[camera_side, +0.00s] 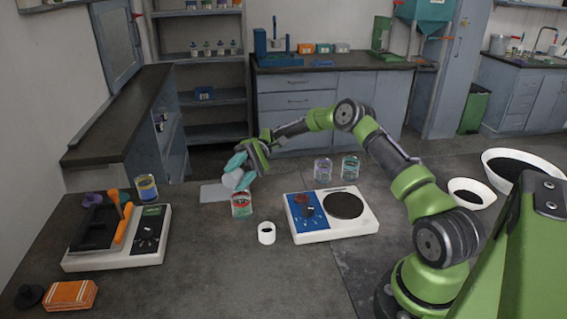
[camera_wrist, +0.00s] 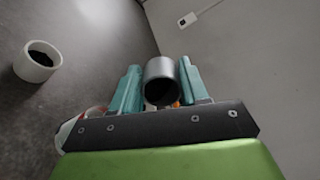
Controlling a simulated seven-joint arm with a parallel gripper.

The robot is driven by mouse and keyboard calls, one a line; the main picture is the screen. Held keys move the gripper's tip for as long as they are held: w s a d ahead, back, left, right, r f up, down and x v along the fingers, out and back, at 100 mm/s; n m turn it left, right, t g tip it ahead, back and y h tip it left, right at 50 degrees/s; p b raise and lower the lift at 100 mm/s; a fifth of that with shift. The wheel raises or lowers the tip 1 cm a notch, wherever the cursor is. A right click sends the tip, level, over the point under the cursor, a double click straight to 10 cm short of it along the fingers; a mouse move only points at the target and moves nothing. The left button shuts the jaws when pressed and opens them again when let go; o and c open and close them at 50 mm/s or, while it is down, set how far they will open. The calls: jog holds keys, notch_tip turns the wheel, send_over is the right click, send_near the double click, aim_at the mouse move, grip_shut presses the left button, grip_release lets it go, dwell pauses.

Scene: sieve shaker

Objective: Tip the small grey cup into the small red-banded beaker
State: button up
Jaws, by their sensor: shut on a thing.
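The small grey cup (camera_side: 231,180) is between the teal fingers of my gripper (camera_side: 238,170), which is shut on it. In the side view the cup is tilted, just above and slightly left of the small red-banded beaker (camera_side: 241,207). The wrist view shows the cup (camera_wrist: 161,72) with its dark opening towards the camera; its contents cannot be made out. The beaker stands upright on the bench, with reddish material low inside it. In the wrist view the gripper body hides most of the area below the cup.
A small white cup (camera_side: 266,233) with dark contents stands right of the beaker. A white device with a round black plate (camera_side: 344,205) is farther right. Two glass beakers (camera_side: 323,170) (camera_side: 350,167) stand behind it.

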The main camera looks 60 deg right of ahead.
dwell(0.4)
jog(key=shift+d+y, duration=0.1)
jog(key=shift+y, duration=0.6)
dwell(0.7)
jog(key=shift+d+g+y, duration=0.2)
jog(key=shift+g+y, duration=0.1)
jog(key=shift+y, duration=0.4)
dwell(0.3)
jog(key=shift+a+r+h, duration=0.2)
jog(key=shift+r+h, duration=0.1)
jog(key=shift+h, duration=0.5)
jog(key=shift+a+r+t+h, duration=0.15)
jog(key=shift+t+h, duration=0.35)
jog(key=shift+h, duration=0.7)
